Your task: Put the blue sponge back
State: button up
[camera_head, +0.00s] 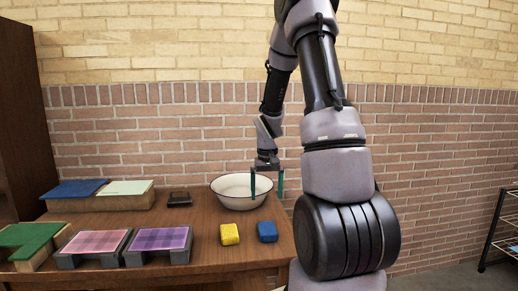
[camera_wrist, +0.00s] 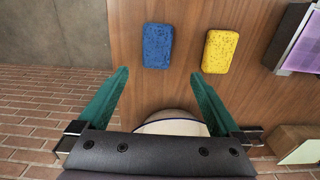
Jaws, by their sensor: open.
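The blue sponge (camera_head: 267,231) lies flat on the wooden table near its right edge. It also shows in the wrist view (camera_wrist: 158,46), beyond my open fingers. My gripper (camera_head: 267,188) is open and empty, pointing down above the table by the white bowl. In the wrist view my gripper's green fingers (camera_wrist: 160,88) are spread wide, with nothing between their tips but table. The white bowl (camera_head: 240,202) with a dark rim stands at the back of the table; in the wrist view it shows partly, hidden by my gripper's body.
A yellow sponge (camera_head: 229,234) lies just left of the blue one, apart from it. Two stands with pink (camera_head: 95,242) and purple (camera_head: 158,239) tops, a green-topped block (camera_head: 28,238), a small black tray (camera_head: 179,199) and a blue panel (camera_head: 75,188) occupy the left.

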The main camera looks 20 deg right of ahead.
jog(key=s+a+r+t, duration=0.2)
jog(key=s+a+r, duration=0.2)
jog(key=r, duration=0.5)
jog(key=s+a+r+t, duration=0.2)
jog(key=s+a+r, duration=0.1)
jog(key=r, duration=0.6)
jog(key=s+a+r+t+y, duration=0.1)
jog(key=s+a+r, duration=0.2)
jog(key=s, duration=0.3)
jog(key=s+a+r+t+y, duration=0.1)
jog(key=s+a+r, duration=0.1)
jog(key=s+r, duration=0.4)
jog(key=shift+s+a+m+t, duration=0.25)
jog(key=shift+a+m+t, duration=0.15)
